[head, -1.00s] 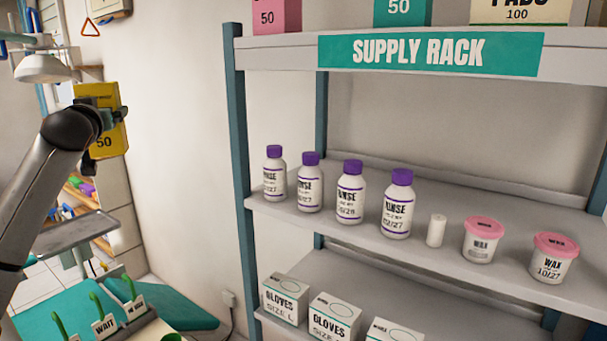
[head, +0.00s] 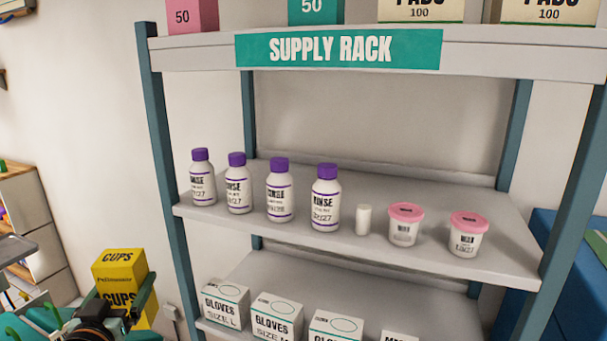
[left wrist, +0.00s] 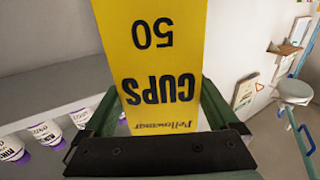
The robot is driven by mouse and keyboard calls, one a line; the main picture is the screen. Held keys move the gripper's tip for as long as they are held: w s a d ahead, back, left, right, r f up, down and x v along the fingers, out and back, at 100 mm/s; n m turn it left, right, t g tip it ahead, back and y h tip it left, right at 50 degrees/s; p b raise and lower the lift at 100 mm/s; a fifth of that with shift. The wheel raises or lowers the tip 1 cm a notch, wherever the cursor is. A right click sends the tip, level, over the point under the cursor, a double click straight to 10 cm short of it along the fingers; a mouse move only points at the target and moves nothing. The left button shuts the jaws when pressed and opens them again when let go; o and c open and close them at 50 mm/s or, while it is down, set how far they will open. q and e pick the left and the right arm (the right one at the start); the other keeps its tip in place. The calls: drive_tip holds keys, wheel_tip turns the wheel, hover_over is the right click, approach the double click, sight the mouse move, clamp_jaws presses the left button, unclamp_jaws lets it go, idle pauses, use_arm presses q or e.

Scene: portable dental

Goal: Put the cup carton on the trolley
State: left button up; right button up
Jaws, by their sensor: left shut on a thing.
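The cup carton (head: 121,268) is a yellow box with dark "CUPS" lettering, low at the left of the head view. My left gripper (head: 120,308) is shut on it, with dark green fingers at its sides. In the left wrist view the carton (left wrist: 155,60) fills the middle, its "CUPS 50" print upside down, between the two fingers of the gripper (left wrist: 158,112). The carton is held in front of the rack's left side. The trolley cannot be made out clearly in these views. My right gripper is not in view.
The supply rack (head: 340,50) stands ahead. Its middle shelf holds several purple-capped rinse bottles (head: 280,190), a small white cylinder (head: 363,219) and two pink-lidded wax tubs (head: 405,225). Glove boxes (head: 277,314) stand below. A wooden drawer unit (head: 35,225) is at far left.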

use_arm(q)
drive_tip(key=s+d+f+h, duration=0.1)
drive_tip(key=s+d+f, duration=0.1)
drive_tip(key=s+d, duration=0.4)
drive_tip(key=s+d+f+m+h, duration=0.1)
drive_tip(key=s+d+f, duration=0.2)
drive_tip(key=s+d, duration=0.3)
drive_tip(key=shift+s+d+f+m+h, duration=0.15)
drive_tip(key=shift+s+d+m+h, duration=0.2)
drive_tip(key=shift+d, duration=1.05)
